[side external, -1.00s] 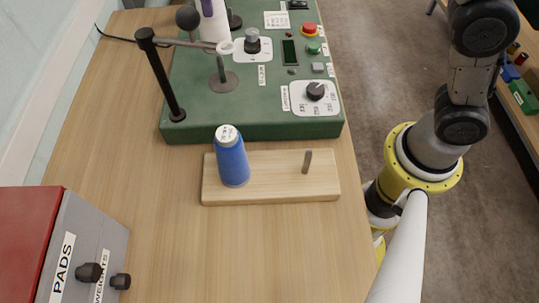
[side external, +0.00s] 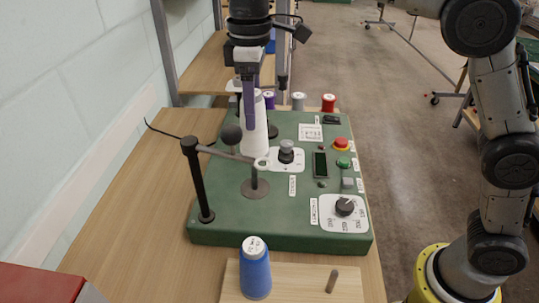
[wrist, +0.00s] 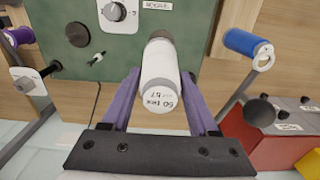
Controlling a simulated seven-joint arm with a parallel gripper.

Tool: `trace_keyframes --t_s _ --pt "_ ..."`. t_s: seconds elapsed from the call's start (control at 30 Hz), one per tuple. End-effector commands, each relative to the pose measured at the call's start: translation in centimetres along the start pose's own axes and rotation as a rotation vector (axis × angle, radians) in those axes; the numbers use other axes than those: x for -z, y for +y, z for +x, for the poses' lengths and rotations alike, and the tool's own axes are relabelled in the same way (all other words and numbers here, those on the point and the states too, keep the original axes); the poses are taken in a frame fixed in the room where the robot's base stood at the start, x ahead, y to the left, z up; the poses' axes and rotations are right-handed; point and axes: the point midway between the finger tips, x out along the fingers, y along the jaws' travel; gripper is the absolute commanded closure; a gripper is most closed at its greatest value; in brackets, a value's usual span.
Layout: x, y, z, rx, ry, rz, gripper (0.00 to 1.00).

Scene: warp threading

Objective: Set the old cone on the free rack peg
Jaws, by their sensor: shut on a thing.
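My gripper (side external: 250,115) points down over the green machine, its purple fingers shut on a white cone (side external: 257,142). In the wrist view the white cone (wrist: 159,84) sits between the fingers, with writing on its near end. I cannot tell whether its lower end touches the machine. The wooden rack (side external: 300,290) lies in front of the machine, cut off by the frame's lower edge. A blue cone (side external: 255,270) stands upright on its left side. The free peg (side external: 332,281) stands bare on its right side.
A black post with a guide arm (side external: 198,180) and a guide stand (side external: 255,187) rise from the machine (side external: 285,236) near the cone. Purple (side external: 269,100), grey (side external: 298,101) and red (side external: 328,102) spools stand behind. A red-topped box (side external: 40,285) is at front left.

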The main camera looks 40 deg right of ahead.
Motion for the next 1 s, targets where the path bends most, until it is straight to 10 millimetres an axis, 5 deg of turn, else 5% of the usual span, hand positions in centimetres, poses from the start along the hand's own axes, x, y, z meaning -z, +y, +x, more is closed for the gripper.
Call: trace_keyframes --t_s 0.3,0.6,0.8,1.0 --pt "-4.9 7.0 0.6 0.001 -0.002 0.293 0.8" --pt "-9.3 11.2 1.5 0.001 -0.002 0.552 0.8" --pt "-11.7 12.4 2.3 0.001 -0.001 0.684 0.8" --pt "-11.5 9.7 2.8 0.0 0.001 0.623 0.8"
